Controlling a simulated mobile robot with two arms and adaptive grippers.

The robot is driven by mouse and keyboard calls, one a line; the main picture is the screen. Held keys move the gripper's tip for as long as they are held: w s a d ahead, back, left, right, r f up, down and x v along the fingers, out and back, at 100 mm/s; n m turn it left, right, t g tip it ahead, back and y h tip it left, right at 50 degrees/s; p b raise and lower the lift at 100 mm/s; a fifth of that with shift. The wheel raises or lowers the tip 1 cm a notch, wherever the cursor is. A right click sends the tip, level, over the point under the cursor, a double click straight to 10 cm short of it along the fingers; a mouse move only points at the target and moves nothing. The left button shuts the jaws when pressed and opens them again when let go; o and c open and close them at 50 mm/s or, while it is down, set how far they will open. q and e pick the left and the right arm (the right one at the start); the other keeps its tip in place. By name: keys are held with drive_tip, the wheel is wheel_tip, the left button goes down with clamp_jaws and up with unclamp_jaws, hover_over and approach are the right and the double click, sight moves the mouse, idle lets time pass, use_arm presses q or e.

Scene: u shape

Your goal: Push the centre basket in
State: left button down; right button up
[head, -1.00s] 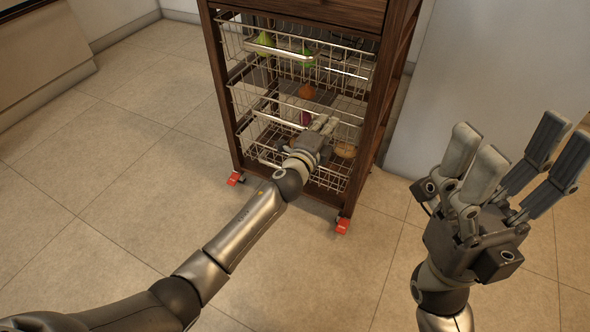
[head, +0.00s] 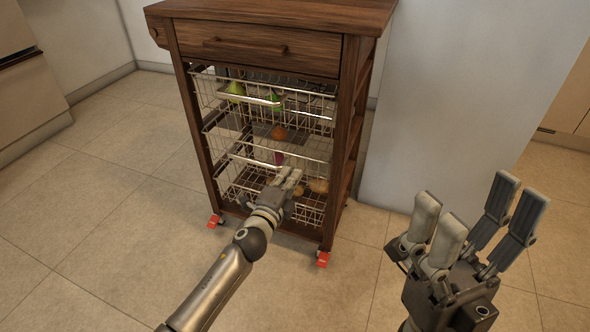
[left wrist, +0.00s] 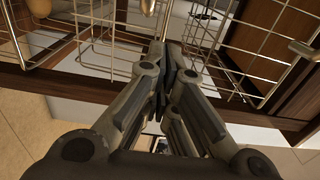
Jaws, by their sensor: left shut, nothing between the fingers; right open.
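A dark wooden cart (head: 275,47) holds wire baskets stacked under a drawer. The centre basket (head: 235,147) is below the top basket (head: 205,90) and above the bottom basket (head: 308,212). How far the centre basket stands out is hard to tell. My left gripper (head: 291,175) is shut and empty, with its fingertips at the cart's front by the lower baskets. In the left wrist view the shut fingers (left wrist: 172,57) overlap basket wires; contact cannot be told. My right gripper (head: 475,215) is open and empty, to the right of the cart.
A green fruit (head: 235,91) lies in the top basket and an orange-brown item (head: 278,133) shows lower down. The cart stands on red-marked casters (head: 322,259). A pale wall (head: 450,100) is to its right. Tiled floor (head: 120,200) is clear on the left.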

use_arm(q)
drive_tip(key=p+v, duration=0.2)
drive_tip(key=v, duration=0.5)
drive_tip(key=shift+s+a, duration=0.15)
drive_tip(key=shift+s, duration=0.2)
